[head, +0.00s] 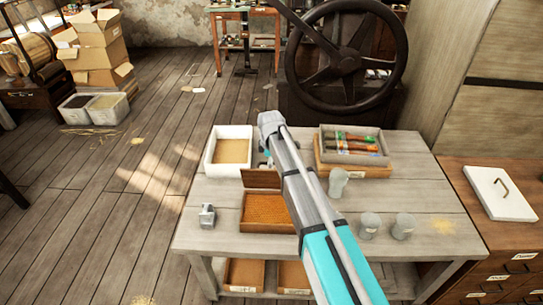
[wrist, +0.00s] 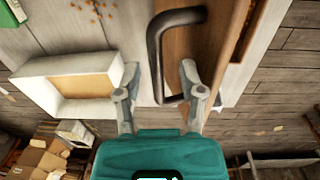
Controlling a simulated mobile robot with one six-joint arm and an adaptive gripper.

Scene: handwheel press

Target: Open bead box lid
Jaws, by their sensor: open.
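The bead box (head: 268,212) is a wooden box on the grey table, with orange beads showing inside it in the head view. Its brown lid (head: 262,178) stands raised along the box's far side, and my arm hides its right end. In the wrist view a dark bar handle (wrist: 155,50) sits on a brown wooden panel (wrist: 205,25) that looks like this lid. My gripper (wrist: 158,82) is open, one finger on each side of the handle's lower end. I cannot tell whether the fingers touch it. In the head view my arm mostly hides the gripper.
A white box (head: 211,149) stands left of my gripper. A tray of tubes (head: 354,157) sits at the back right, and several grey pieces (head: 207,215) stand on the table (head: 200,239). A large black handwheel (head: 290,65) rises behind. The table's front left is mostly clear.

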